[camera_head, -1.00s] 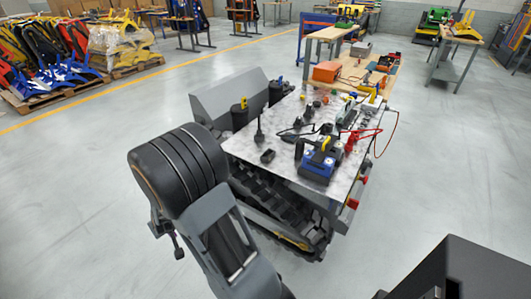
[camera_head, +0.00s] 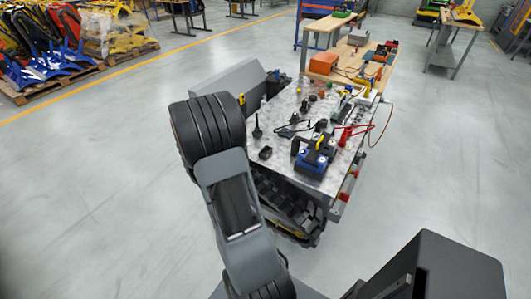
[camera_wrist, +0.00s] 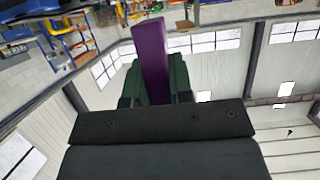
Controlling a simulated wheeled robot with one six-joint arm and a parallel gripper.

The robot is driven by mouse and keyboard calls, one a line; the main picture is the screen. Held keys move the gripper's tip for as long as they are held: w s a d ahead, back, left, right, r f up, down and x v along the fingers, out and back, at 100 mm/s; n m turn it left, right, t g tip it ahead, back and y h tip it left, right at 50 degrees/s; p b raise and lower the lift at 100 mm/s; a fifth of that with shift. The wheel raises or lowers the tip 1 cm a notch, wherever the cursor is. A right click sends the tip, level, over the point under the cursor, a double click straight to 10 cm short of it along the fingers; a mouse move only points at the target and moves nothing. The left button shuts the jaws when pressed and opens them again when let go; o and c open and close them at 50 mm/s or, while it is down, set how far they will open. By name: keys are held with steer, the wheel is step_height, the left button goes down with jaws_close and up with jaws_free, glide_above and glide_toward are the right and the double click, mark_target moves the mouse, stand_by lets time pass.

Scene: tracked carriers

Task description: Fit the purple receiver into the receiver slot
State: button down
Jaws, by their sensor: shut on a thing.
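The purple receiver (camera_wrist: 151,48) is a long flat bar in the wrist view. My gripper (camera_wrist: 153,82) is shut on it, with dark green fingers on both sides. The receiver sticks out beyond the fingers, and its lower part is hidden. In the head view my arm hides the gripper and receiver. I cannot make out which thing is the receiver slot. A tracked carrier with a marbled top (camera_head: 287,164) stands ahead, right of my arm. On its near edge is a small black open box (camera_head: 265,153).
A blue device with a yellow part (camera_head: 314,159), a black upright tool (camera_head: 257,128) and red leads (camera_head: 346,134) crowd the carrier top. A bench with an orange box (camera_head: 323,63) stands behind. Pallets (camera_head: 55,83) stand far left.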

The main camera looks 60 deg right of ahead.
mark_target(265, 147)
steer(key=s+d+f, duration=0.1)
steer(key=d+f, duration=0.2)
steer(key=d, duration=0.1)
steer(key=s+d+f, duration=0.1)
steer(key=d+f, duration=0.2)
steer(key=d, duration=0.1)
steer(key=s+d+f, duration=0.2)
steer(key=d, duration=0.2)
steer(key=shift+d+f, duration=0.1)
steer(key=shift+f, duration=0.3)
steer(key=f, duration=0.2)
steer(key=d+f, duration=0.1)
steer(key=shift+s, duration=0.25)
steer(key=shift+s+a+f, duration=0.1)
steer(key=shift+a+f, duration=0.2)
steer(key=shift+f, duration=0.5)
steer(key=c, duration=1.4)
jaws_free()
steer(key=shift+o, duration=0.8)
steer(key=shift+d+f, duration=0.1)
steer(key=shift+d, duration=0.05)
steer(key=shift+o, duration=1.1)
steer(key=shift+r, duration=0.3)
steer(key=v, duration=1.2)
